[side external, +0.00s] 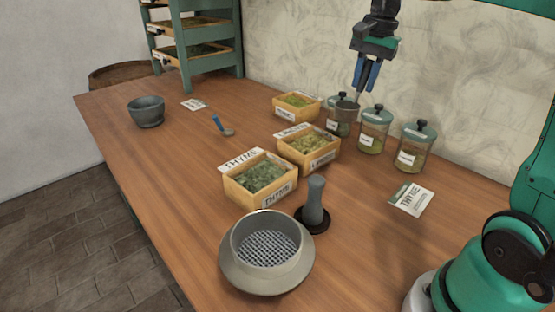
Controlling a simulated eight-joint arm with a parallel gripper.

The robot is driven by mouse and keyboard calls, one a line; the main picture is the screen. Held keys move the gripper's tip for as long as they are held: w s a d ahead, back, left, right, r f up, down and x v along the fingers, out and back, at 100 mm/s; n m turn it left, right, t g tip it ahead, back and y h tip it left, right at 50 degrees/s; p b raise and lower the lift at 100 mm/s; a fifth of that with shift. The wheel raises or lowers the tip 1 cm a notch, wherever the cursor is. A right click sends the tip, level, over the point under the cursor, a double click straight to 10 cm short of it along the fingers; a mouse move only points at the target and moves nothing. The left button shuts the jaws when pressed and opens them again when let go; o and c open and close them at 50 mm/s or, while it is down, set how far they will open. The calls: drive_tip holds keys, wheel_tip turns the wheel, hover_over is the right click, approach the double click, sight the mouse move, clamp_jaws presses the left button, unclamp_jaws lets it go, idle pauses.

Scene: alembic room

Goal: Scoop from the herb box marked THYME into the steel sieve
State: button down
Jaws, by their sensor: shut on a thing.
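The herb box marked THYME (278,198) is a wooden box of green herb near the table's middle. The steel sieve (238,242), a round grey rim with a mesh bottom, stands in front of it. My gripper (363,84) is high at the back right, well away from both. It is shut on what looks like a scoop (347,105) with a thin grey shaft and a dark round bowl pointing down. The bowl overlaps the leftmost jar in the picture; I cannot tell whether they touch. The bowl's contents are not clear.
Two more herb boxes (324,158) (284,113) stand behind the thyme box. Several lidded jars (371,143) line the wall. A blue-handled spoon (217,124) and a mortar (147,118) are at left. The table's left front is clear.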

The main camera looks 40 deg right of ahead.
drive_tip(key=w+a+f+m, duration=0.2)
drive_tip(key=w+a+f, duration=0.25)
drive_tip(key=a, duration=0.25)
drive_tip(key=w+a+f+m, duration=0.1)
drive_tip(key=w+a+f, duration=0.2)
drive_tip(key=w+a, duration=0.35)
drive_tip(key=shift+m, duration=0.3)
drive_tip(key=shift+s+a+f, duration=0.2)
drive_tip(key=shift+s+f, duration=0.05)
drive_tip(key=shift+f, duration=1.35)
drive_tip(key=shift+s+a+f, duration=0.15)
drive_tip(key=shift+s+f, duration=0.15)
drive_tip(key=shift+f, duration=1.25)
drive_tip(key=shift+s+a+f, duration=0.2)
drive_tip(key=shift+s+f, duration=0.05)
drive_tip(key=shift+f, duration=1.35)
drive_tip(key=shift+d, duration=0.15)
drive_tip(key=shift+d, duration=1.05)
drive_tip(key=shift+r, duration=0.1)
wheel_tip(320, 180, up, 8)
